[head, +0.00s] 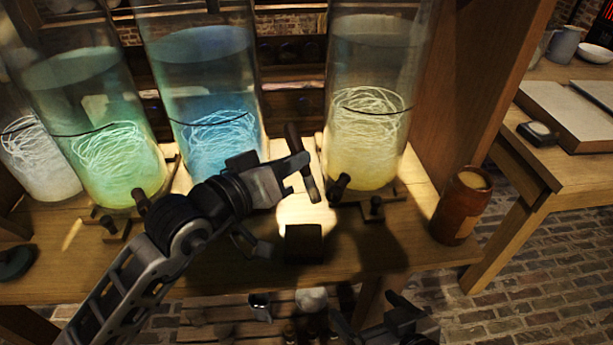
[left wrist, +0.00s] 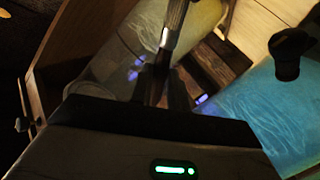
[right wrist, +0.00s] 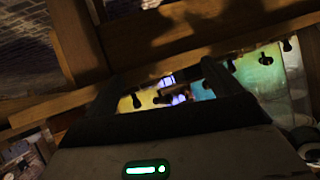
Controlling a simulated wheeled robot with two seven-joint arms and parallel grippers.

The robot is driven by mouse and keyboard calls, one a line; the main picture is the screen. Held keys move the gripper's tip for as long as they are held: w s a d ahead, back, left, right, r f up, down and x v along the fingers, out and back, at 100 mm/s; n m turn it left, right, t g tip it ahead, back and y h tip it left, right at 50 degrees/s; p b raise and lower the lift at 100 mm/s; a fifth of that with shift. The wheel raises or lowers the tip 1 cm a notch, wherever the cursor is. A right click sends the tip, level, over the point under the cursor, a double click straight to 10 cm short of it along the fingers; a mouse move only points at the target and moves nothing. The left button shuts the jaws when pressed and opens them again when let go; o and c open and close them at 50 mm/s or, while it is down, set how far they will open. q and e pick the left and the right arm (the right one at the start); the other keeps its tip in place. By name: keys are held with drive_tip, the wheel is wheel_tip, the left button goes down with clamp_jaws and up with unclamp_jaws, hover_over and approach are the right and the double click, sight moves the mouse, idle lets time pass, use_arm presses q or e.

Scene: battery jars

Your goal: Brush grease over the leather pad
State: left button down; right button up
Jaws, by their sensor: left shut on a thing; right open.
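My left gripper (head: 303,172) is shut on a dark, slim brush (head: 293,138), held above the table in front of the yellow jar. In the left wrist view the brush (left wrist: 176,15) stands between the fingers, with a bright metal band; its bristles are not clear. A small dark brown block (head: 303,244), perhaps the leather pad, is at the table's front, below the left gripper and apart from it. A brown pot with pale contents (head: 461,207), perhaps the grease, stands at the table's right end. My right gripper (head: 398,325) is low at the front edge, open and empty.
Tall glass jars with glowing yellow (head: 365,130), blue (head: 212,125), green (head: 108,150) and white (head: 38,165) contents line the back of the table. Dark knobs stand before them. A wooden post (head: 470,90) rises at right. A second table (head: 570,165) holds books.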

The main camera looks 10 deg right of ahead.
use_arm(q)
drive_tip(key=s+a+f+b, duration=0.1)
drive_tip(key=a+b, duration=0.4)
drive_tip(key=a, duration=0.1)
drive_tip(key=shift+s+f, duration=0.25)
drive_tip(key=shift+f, duration=0.05)
use_arm(e)
drive_tip(key=shift+s+a+f, duration=0.1)
drive_tip(key=shift+a+f, duration=0.1)
drive_tip(key=shift+f, duration=0.8)
drive_tip(key=shift+a+f, duration=0.2)
drive_tip(key=shift+f, duration=0.8)
